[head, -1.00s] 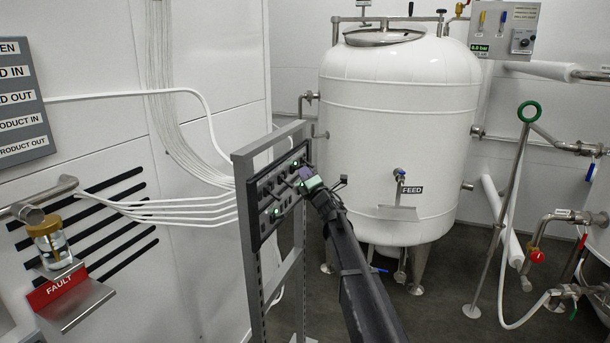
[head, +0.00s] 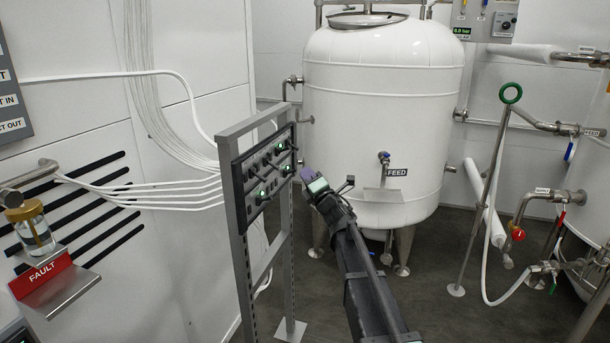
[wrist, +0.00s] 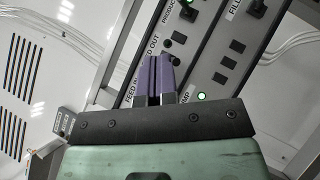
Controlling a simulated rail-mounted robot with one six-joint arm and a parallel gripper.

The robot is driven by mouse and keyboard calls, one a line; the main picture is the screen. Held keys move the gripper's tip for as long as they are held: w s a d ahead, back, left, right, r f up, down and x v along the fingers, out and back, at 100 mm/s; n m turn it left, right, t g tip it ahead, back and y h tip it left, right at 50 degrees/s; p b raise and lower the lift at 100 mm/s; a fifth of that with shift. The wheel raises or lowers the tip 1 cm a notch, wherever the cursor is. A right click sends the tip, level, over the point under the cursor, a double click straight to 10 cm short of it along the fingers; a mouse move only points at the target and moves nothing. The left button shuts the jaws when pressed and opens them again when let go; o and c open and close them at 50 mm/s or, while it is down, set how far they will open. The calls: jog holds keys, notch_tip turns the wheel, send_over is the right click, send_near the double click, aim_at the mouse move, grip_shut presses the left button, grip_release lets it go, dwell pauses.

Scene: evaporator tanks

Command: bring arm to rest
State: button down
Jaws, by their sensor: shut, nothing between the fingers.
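My gripper (head: 308,175) is at the end of my dark arm, just right of the switch panel (head: 264,172) on its grey stand. In the head view a gap shows between the gripper and the panel. In the wrist view the two purple fingers (wrist: 154,76) are together with nothing held, in front of the panel face (wrist: 218,75). Labels such as FEED, PRODUCT OUT and PUMP show there, partly hidden by the fingers.
A large white tank (head: 380,115) with a FEED valve stands behind the arm. A FAULT shelf (head: 55,285) with a jar (head: 32,230) is at left. A hose and a green-ringed pole (head: 485,190) are at right. Bare floor (head: 425,285) lies right of the arm.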

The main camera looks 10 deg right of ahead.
jog(key=s+d+f+m+g+h, duration=0.4)
jog(key=d+f+m+h, duration=0.15)
jog(key=m, duration=0.45)
jog(key=s+d+f+m+g+h, duration=0.4)
jog(key=f+m+h, duration=0.3)
jog(key=m, duration=0.3)
jog(key=s+a+f+m+g+y+p, duration=0.1)
jog(key=s+a+f+m+g, duration=0.1)
jog(key=s, duration=0.8)
jog(key=s+a+f+m+g+y+p, duration=0.2)
jog(key=s+g, duration=0.4)
jog(key=s, duration=0.4)
jog(key=s+a+f+m+g+y+p, duration=0.1)
jog(key=s+a+g, duration=0.4)
jog(key=s, duration=0.6)
jog(key=f+m, duration=0.1)
jog(key=m, duration=0.1)
jog(key=shift+a+f+m, duration=0.3)
jog(key=shift+a+f, duration=0.1)
